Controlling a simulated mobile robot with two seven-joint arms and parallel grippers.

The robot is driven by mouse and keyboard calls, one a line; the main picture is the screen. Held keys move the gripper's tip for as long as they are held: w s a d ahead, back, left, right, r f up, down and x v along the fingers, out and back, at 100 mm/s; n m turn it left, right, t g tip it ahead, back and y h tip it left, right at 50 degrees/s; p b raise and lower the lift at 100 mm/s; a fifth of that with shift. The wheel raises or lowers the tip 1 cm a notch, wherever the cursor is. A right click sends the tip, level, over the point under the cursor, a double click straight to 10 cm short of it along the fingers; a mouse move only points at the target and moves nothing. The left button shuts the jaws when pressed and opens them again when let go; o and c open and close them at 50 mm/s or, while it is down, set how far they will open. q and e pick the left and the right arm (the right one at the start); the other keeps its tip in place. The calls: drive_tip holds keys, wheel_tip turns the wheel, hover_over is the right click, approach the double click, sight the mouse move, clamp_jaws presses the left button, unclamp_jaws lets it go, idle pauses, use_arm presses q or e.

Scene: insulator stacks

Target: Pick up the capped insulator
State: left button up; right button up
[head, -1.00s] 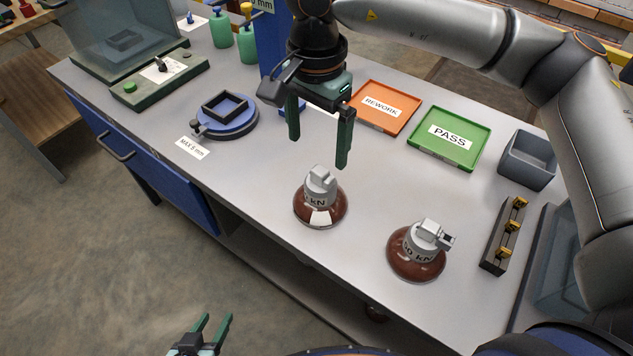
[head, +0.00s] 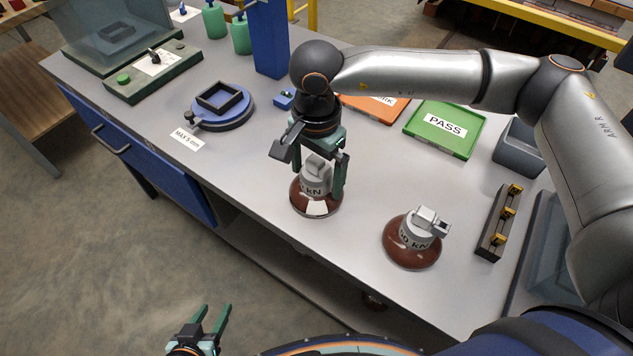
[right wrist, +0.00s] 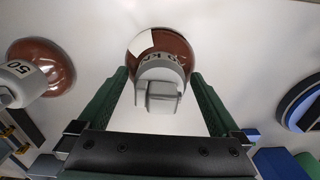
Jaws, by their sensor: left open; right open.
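Two brown insulators with grey metal caps stand upright on the grey bench. The left insulator (head: 316,203) has a white patch on its brown skirt and lettering ending in "kN" on its cap. The right insulator (head: 408,243) stands apart from it, nearer the front. My right gripper (head: 320,190) is open, pointing down, with its fingers on either side of the left insulator's cap. In the right wrist view the cap (right wrist: 158,92) lies between the open fingers (right wrist: 160,95), with gaps on both sides. My left gripper (head: 213,318) is open and empty, low beside the bench.
A green PASS tray (head: 452,150) and a partly hidden orange tray (head: 385,108) lie behind. A grey bin (head: 518,150) and a dark rack with yellow clips (head: 490,235) stand right. A blue round fixture (head: 235,115) stands left. Bench around the insulators is clear.

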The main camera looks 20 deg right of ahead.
drive_tip(key=shift+c, duration=0.2)
clamp_jaws()
idle(0.5)
drive_tip(key=shift+r, duration=0.15)
